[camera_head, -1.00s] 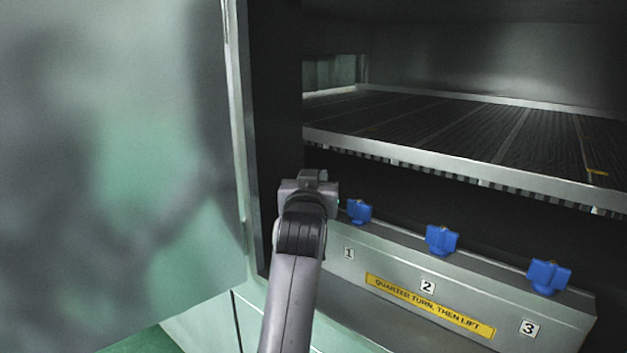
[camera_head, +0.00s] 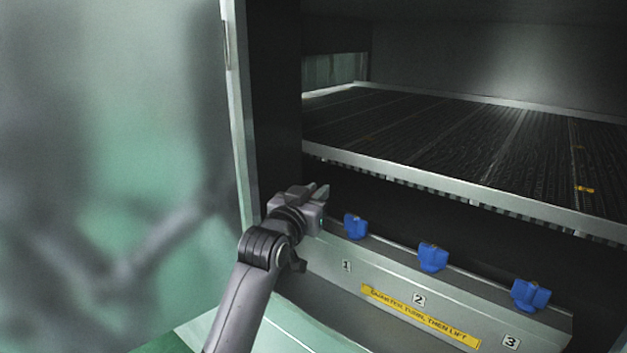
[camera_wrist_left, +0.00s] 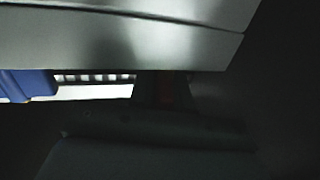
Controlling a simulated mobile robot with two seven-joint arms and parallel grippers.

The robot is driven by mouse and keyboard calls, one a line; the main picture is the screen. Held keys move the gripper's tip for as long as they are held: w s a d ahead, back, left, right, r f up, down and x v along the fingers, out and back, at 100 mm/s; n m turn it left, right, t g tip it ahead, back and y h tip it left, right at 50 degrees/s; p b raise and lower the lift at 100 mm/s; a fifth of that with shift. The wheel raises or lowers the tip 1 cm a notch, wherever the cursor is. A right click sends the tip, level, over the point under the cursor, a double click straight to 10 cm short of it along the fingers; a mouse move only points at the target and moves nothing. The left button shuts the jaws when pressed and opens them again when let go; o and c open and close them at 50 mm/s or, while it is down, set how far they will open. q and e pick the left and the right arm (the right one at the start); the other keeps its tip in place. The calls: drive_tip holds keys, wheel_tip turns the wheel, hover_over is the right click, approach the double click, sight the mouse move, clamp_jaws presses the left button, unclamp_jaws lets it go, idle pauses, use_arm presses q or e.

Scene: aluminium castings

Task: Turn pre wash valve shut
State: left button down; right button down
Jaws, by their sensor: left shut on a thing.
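My left gripper (camera_head: 318,193) is beside the left end of the grey valve panel (camera_head: 395,268), left of the blue handle by label 1. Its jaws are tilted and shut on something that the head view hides. In the left wrist view, a dark red patch (camera_wrist_left: 166,91) shows between the dark fingers; its shape is too dim to tell. Three blue handles sit along the panel's top edge: handle 1 (camera_head: 355,227), handle 2 (camera_head: 432,257) and handle 3 (camera_head: 530,294). No pre wash label is readable. My right gripper is not in view.
A yellow label (camera_head: 420,316) reads "QUARTER TURN, THEN LIFT". A dark slatted conveyor (camera_head: 450,140) with a pale front rim lies above and behind the panel. A large glossy green-grey door or wall panel (camera_head: 110,150) fills the left side and reflects my arm.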

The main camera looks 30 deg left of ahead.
use_arm(q)
drive_tip(key=shift+r+m+h+p, duration=0.1)
drive_tip(key=shift+m+h+p, duration=0.25)
drive_tip(key=shift+m+h, duration=0.65)
drive_tip(key=shift+h, duration=0.7)
drive_tip(key=shift+d+m+h, duration=0.15)
drive_tip(key=shift+m+h, duration=0.15)
drive_tip(key=shift+h, duration=0.5)
drive_tip(key=c, duration=1.2)
unclamp_jaws()
drive_tip(key=shift+d, duration=0.1)
drive_tip(key=shift+o, duration=0.2)
